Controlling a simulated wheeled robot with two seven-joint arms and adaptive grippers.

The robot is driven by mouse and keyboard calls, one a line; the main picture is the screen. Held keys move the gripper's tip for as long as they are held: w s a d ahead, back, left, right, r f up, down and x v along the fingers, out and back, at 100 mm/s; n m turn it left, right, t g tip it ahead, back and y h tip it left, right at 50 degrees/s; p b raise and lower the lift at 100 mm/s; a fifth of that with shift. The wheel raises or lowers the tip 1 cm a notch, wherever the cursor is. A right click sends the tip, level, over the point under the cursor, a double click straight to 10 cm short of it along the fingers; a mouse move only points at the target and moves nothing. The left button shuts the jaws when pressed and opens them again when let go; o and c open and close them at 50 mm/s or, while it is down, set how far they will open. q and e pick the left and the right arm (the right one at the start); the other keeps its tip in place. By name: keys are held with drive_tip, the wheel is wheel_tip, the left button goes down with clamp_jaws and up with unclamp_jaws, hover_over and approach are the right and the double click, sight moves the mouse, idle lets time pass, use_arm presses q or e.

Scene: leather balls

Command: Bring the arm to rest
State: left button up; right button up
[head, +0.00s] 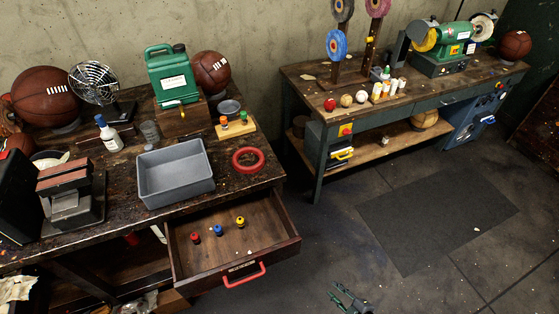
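My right gripper (336,290) shows at the bottom edge, right of centre, over the dark floor. Its two dark fingers point up and left, with a gap between the tips and nothing held. It is apart from the drawer and both benches. The rest of that arm is cut off by the frame edge. My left gripper is not in view.
The left bench holds a grey bin (176,172), a red ring (248,160), a green canister (172,75) and basketballs. Its open drawer (232,238) juts out left of my gripper. The right bench (400,110) stands behind a floor mat (438,218); surrounding floor is clear.

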drive_tip(key=s+d+f+m+g+h, duration=0.2)
drive_tip(key=s+d+f+m+h, duration=0.15)
drive_tip(key=s+d+f, duration=0.35)
drive_tip(key=s+d+f+m+g+h, duration=0.1)
drive_tip(key=s+d+f+m+h, duration=0.1)
drive_tip(key=s+d+f+m, duration=0.45)
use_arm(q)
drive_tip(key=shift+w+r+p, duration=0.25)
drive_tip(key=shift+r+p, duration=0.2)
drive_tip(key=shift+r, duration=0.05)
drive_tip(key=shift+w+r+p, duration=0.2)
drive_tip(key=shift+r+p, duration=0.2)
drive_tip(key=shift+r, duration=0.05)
use_arm(e)
drive_tip(key=s+a+f+m+g, duration=0.1)
drive_tip(key=s+f+g, duration=0.1)
drive_tip(key=s, duration=0.8)
drive_tip(key=s+a+f+m+g, duration=0.1)
drive_tip(key=s+f, duration=0.4)
drive_tip(key=s, duration=0.5)
drive_tip(key=s+a+f+m+g+h, duration=0.1)
drive_tip(key=s+f+m+g, duration=0.1)
drive_tip(key=s, duration=0.8)
wheel_tip(320, 180, down, 2)
drive_tip(key=shift+f+g, duration=0.2)
drive_tip(key=shift+g, duration=0.5)
